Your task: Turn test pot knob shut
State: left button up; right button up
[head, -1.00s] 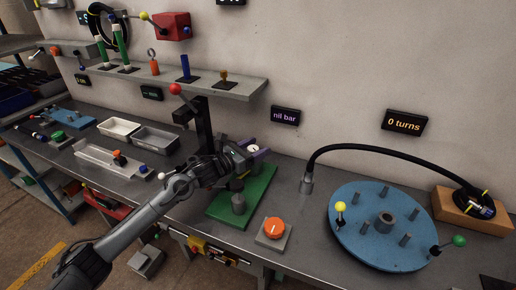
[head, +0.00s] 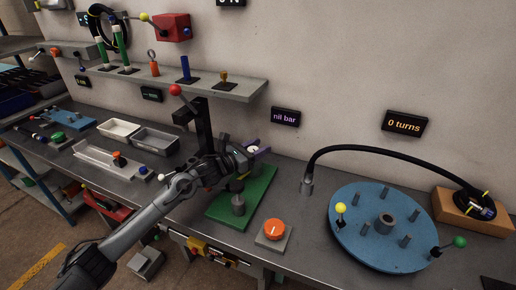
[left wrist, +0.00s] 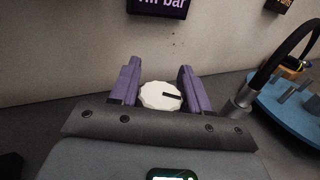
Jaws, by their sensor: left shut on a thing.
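The test pot knob is a white round knob (left wrist: 161,96) with a black pointer mark aimed to the right in the left wrist view. In the head view the knob (head: 254,149) is partly hidden by my gripper, at the back of a green base plate (head: 262,186). My left gripper (left wrist: 160,90) has purple fingers, one on each side of the knob, and is shut on it. It also shows in the head view (head: 256,152). My right gripper is in neither view.
A "nil bar" display (head: 285,116) hangs on the wall behind. A grey cylinder (head: 238,204) stands on the green plate's front, with an orange dial (head: 274,229) beside the plate. A blue turntable (head: 370,247) and black hose (head: 393,154) are to the right. A red-balled lever post (head: 204,125) stands behind my arm.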

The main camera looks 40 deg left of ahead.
pick_arm(q)
jog(key=m+g+h+b, duration=0.1)
jog(key=m+h+b, duration=0.1)
jog(key=h, duration=0.1)
jog(key=m+g+h+b, duration=0.1)
jog(key=m+h, duration=0.1)
jog(key=h, duration=0.1)
jog(key=shift+s+d+g+b, duration=0.1)
jog(key=shift+d+g+b, duration=0.1)
jog(key=shift+g+b, duration=0.2)
jog(key=m+g+h, duration=0.1)
jog(key=m+g+h+b, duration=0.1)
jog(key=m+h, duration=0.1)
jog(key=shift+s+d+g+b, duration=0.15)
jog(key=shift+d+g+b, duration=0.15)
jog(key=shift+g, duration=0.1)
jog(key=shift+s+d+m+g+h+b, duration=0.1)
jog(key=shift+m+g+h+b, duration=0.1)
jog(key=shift+m+g+h, duration=0.3)
jog(key=shift+s+m+g+h+b, duration=0.1)
jog(key=shift+m+g+h+b, duration=0.05)
jog(key=shift+m+g+h, duration=0.35)
jog(key=o, duration=1)
jog(key=shift+c, duration=0.2)
